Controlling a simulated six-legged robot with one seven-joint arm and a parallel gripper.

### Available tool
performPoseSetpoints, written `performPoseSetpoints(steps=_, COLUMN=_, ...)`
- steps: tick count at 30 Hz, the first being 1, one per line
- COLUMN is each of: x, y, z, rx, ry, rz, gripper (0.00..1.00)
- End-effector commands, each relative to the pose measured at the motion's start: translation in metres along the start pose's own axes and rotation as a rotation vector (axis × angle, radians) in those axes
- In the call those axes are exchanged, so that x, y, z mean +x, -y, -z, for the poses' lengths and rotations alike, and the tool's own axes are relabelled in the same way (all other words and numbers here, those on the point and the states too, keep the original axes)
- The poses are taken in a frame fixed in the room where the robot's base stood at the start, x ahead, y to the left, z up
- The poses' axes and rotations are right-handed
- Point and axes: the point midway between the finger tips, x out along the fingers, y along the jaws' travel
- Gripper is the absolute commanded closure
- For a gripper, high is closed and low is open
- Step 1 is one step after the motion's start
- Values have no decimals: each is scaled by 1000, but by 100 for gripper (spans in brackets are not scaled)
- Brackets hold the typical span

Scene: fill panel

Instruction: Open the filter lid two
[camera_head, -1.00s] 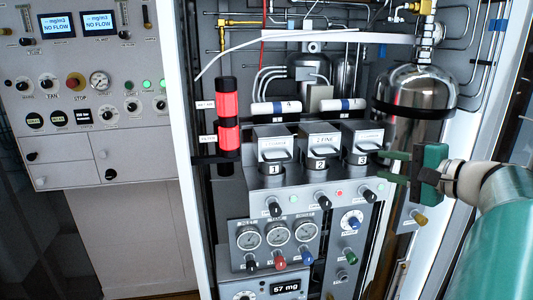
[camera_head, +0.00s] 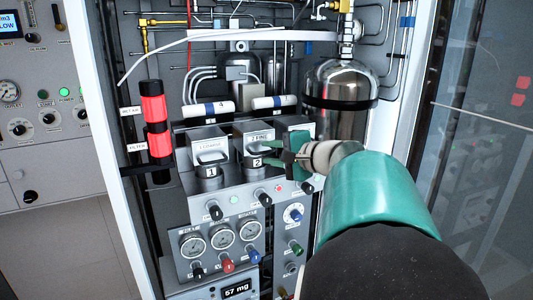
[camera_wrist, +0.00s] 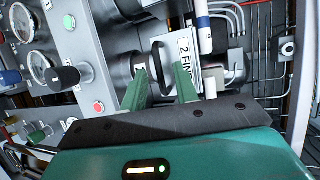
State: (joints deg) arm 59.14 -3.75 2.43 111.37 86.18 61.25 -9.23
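Filter lid two (camera_head: 258,138) is a grey box lid labelled "2 FINE", with a metal loop handle, above a dark cylinder marked 2. It looks closed. In the wrist view the lid's label plate (camera_wrist: 187,49) and its handle (camera_wrist: 156,56) lie just ahead of the fingers. My gripper (camera_head: 268,154) has green fingers and sits in front of lid two, coming from the right. In the wrist view my gripper (camera_wrist: 161,82) is open, its fingertips apart with the handle roughly between them. I cannot tell whether they touch it.
Filter lid one (camera_head: 208,144) stands to the left, with a red lamp column (camera_head: 153,100) beyond it. Lid three is mostly hidden behind my gripper. A steel tank (camera_head: 340,88) is at the back right. Knobs and gauges (camera_head: 222,236) sit below.

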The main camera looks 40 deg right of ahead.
Motion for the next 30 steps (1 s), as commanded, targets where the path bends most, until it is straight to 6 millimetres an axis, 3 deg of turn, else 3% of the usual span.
performPoseSetpoints(steps=3, x=0, y=0, z=0, rx=0, ry=0, rz=0, gripper=74)
performPoseSetpoints(steps=7, x=0, y=0, z=0, rx=0, ry=0, rz=0, gripper=100)
performPoseSetpoints(steps=20, x=0, y=3, z=0, rx=5, ry=1, rz=-17, gripper=100)
performPoseSetpoints(steps=30, x=1, y=29, z=0, rx=61, ry=2, rz=-166, gripper=100)
